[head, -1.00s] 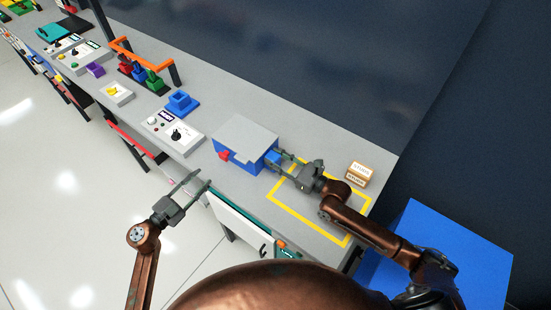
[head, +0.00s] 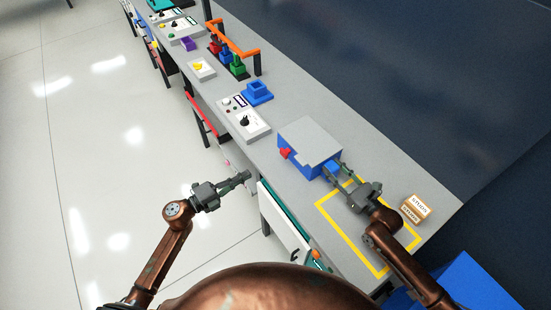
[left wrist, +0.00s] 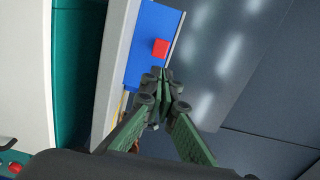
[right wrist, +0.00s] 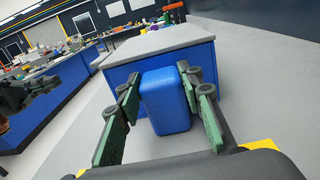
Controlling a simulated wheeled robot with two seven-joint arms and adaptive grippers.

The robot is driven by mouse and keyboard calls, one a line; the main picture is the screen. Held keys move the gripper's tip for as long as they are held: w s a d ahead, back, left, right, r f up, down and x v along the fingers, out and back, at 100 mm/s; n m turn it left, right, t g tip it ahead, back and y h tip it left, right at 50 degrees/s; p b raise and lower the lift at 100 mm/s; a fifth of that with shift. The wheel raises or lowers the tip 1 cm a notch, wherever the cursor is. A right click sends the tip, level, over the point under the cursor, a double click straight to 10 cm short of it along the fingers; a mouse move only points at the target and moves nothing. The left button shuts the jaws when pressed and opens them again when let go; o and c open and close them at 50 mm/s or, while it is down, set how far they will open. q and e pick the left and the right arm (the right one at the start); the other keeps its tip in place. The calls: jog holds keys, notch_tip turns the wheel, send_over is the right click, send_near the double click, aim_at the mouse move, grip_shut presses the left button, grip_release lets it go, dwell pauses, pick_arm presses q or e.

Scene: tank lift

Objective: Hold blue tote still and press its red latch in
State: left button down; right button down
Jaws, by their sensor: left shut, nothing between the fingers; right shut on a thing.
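The blue tote (head: 297,159) with a grey lid (head: 311,141) stands on the grey bench. Its red latch (head: 286,153) sticks out at its left end in the head view. The latch also shows as a red square on the blue wall in the left wrist view (left wrist: 160,48). My right gripper (head: 344,172) is shut on the tote's blue handle block (right wrist: 166,100), one finger on each side. My left gripper (head: 247,176) is shut and empty, in front of the bench edge and apart from the latch. In the left wrist view its fingertips (left wrist: 163,75) appear just below the latch.
A yellow taped outline (head: 330,228) lies on the bench right of the tote, with a small labelled box (head: 415,208) beside it. A control box with a knob (head: 244,118) and a blue socket block (head: 257,93) stand to the left. A dark wall runs behind.

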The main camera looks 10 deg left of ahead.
aim_at(282, 155)
pick_arm(q)
jog(key=shift+s, duration=0.1)
dwell(0.3)
jog(key=x, duration=1.4)
jog(key=shift+x, duration=1.15)
jog(key=v, duration=1.4)
jog(key=shift+a, duration=0.1)
